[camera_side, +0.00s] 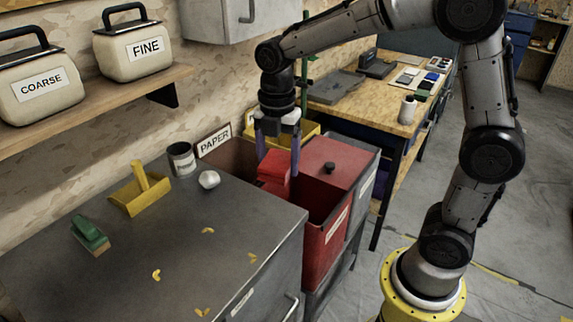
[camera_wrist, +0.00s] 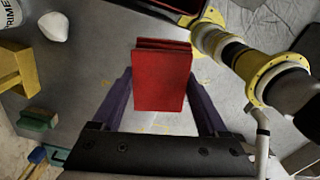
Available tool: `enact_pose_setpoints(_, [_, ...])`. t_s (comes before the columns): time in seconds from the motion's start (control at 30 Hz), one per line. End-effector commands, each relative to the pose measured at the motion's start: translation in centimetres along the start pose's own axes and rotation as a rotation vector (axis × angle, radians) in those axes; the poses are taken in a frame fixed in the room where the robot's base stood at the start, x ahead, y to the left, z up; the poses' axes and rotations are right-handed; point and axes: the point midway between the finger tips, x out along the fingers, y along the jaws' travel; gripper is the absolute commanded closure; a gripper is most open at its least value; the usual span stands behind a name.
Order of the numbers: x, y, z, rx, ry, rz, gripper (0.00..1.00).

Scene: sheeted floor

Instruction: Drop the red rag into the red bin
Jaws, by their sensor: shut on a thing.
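The red rag (camera_side: 274,170) is a folded, squarish red bundle. It also shows in the wrist view (camera_wrist: 162,80), between the two purple fingers. My gripper (camera_side: 278,163) points down and is shut on the rag, with a finger at each side. The red bin (camera_side: 326,246) stands at the end of the grey bench, with a label on its front. A red lid with a black knob (camera_side: 330,167) covers part of its top, and a dark opening shows beside it. In the side view the rag overlaps the bin area; its exact height above is unclear.
A brown bin (camera_side: 238,158) with a PAPER sign and a yellow bin (camera_side: 307,131) sit close by. The grey bench (camera_side: 130,255) holds a yellow scoop (camera_side: 140,193), a can (camera_side: 182,158), a white lump (camera_side: 209,179), a green brush (camera_side: 90,234) and yellow scraps.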

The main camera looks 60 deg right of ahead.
Motion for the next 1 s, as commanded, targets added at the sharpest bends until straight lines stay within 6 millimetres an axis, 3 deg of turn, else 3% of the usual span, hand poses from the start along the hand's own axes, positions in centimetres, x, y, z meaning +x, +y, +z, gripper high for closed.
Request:
enact_pose_setpoints(0.13, [1.6, 2.4, 4.1, -0.047, 0.001, -0.007, 0.79])
enact_pose_setpoints(0.3, [4.3, 3.6, 10.4, -0.04, 0.002, -0.006, 0.79])
enact_pose_setpoints(0.5, [8.1, 2.5, 17.5, 0.044, 0.002, -0.006, 0.79])
enact_pose_setpoints(0.6, [9.5, 1.3, 19.8, 0.1, 0.002, -0.006, 0.79])
enact_pose_setpoints(0.8, [11.0, -0.4, 21.9, 0.164, 0.0, -0.003, 0.79])
enact_pose_setpoints(1.0, [12.2, -0.7, 22.1, 0.173, 0.001, -0.004, 0.79])
